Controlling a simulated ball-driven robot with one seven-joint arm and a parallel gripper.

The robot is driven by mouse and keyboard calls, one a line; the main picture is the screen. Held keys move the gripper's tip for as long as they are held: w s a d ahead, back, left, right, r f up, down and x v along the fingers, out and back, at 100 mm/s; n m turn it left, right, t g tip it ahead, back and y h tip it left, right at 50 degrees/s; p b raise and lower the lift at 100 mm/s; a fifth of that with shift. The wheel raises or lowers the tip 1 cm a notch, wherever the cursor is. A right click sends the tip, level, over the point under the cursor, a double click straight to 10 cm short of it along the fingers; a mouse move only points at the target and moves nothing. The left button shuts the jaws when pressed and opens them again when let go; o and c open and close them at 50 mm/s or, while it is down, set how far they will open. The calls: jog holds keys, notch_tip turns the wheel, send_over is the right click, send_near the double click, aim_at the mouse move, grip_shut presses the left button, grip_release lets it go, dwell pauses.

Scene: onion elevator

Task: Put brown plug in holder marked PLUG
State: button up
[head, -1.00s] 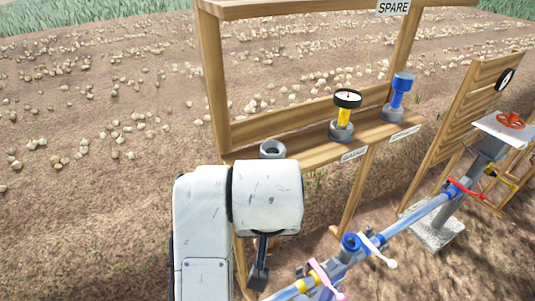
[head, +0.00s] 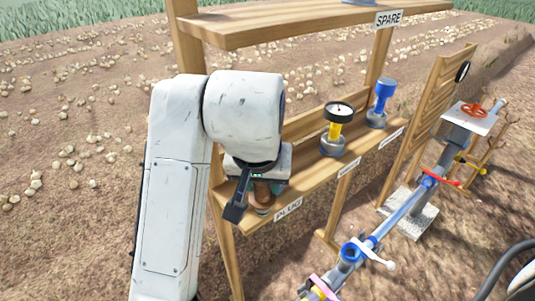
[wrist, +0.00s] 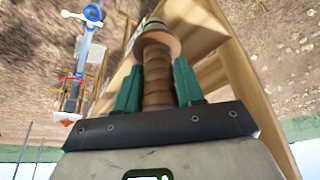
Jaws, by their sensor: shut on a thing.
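My gripper (head: 258,198) is at the near left end of the wooden shelf, above the PLUG label (head: 288,209). Its green fingers are shut on the brown plug (wrist: 157,75). In the wrist view, the plug's ridged shaft lies between the fingers (wrist: 157,88), with its wider round end beyond them. In the head view, only a little of the brown plug (head: 262,190) shows below my wrist. The PLUG holder is hidden behind my gripper, so I cannot tell whether the plug touches it.
A yellow gauge with a round dial (head: 338,122) and a blue part (head: 382,100) stand in grey holders farther along the shelf (head: 310,172). A SPARE shelf (head: 300,22) is above. A blue-grey pipe (head: 405,210) with coloured handles runs at the right.

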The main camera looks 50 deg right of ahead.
jog(key=shift+w+d+f+p, duration=0.55)
jog(key=shift+w+d, duration=0.35)
jog(key=shift+d, duration=0.8)
jog(key=shift+w+d+f+p, duration=0.3)
jog(key=shift+w+d+f, duration=0.5)
jog(key=shift+d, duration=0.85)
jog(key=shift+w+d+f+p, duration=0.45)
jog(key=shift+w+d, duration=0.6)
jog(key=shift+d, duration=0.65)
jog(key=shift+f, duration=0.3)
jog(key=o, duration=1.1)
